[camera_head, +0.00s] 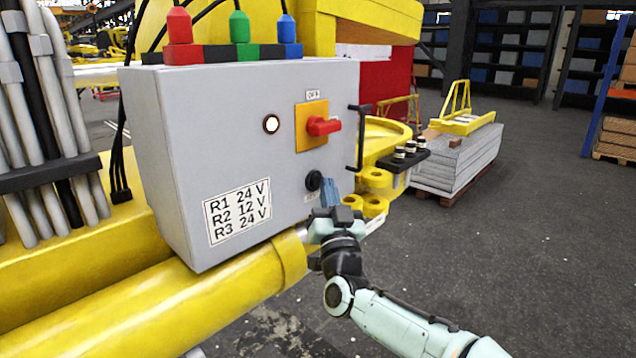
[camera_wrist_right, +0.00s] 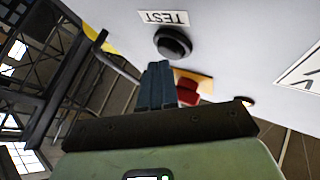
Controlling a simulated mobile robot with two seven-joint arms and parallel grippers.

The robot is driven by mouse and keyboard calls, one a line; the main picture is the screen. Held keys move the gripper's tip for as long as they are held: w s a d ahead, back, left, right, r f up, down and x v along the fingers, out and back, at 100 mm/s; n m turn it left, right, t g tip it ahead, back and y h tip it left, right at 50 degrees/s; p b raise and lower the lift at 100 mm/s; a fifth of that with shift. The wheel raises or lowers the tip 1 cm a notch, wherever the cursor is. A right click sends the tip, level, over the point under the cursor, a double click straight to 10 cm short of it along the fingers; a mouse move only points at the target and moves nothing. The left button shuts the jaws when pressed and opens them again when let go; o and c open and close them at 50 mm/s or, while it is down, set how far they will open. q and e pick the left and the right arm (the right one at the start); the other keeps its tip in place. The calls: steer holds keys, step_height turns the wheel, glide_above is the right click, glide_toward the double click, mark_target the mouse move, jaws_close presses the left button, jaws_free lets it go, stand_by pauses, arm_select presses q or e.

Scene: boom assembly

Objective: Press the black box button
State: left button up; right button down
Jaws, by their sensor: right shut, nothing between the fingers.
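A grey control box (camera_head: 235,110) stands on yellow machinery. A round black button (camera_head: 313,180) sits low on its front face, toward the right side. In the right wrist view the black button (camera_wrist_right: 173,43) shows beside a label reading TEST. My right gripper (camera_head: 328,185) is shut and empty, with its blue-grey fingers just right of the button. In the right wrist view the fingertips (camera_wrist_right: 159,68) lie close to the button, with a small gap seeming to show between them; contact cannot be told for certain. My left gripper is not in view.
A red rotary switch (camera_head: 322,126) on an orange plate and a lit white lamp (camera_head: 271,124) are above the button. A black handle (camera_head: 359,138) sticks out at the box's right edge. Yellow lugs (camera_head: 376,178) lie right of the gripper. Open floor (camera_head: 500,260) spreads at right.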

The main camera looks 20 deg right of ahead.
steer(key=shift+w+a, duration=0.2)
steer(key=shift+w, duration=0.25)
stand_by(0.6)
stand_by(0.4)
steer(key=shift+s+d+b, duration=0.35)
steer(key=shift+s+b, duration=0.35)
steer(key=shift+s, duration=0.15)
steer(key=s+b, duration=0.1)
steer(key=s+d+b, duration=0.1)
steer(key=s, duration=0.1)
steer(key=s+d+b, duration=0.1)
steer(key=shift+s, duration=0.3)
stand_by(0.5)
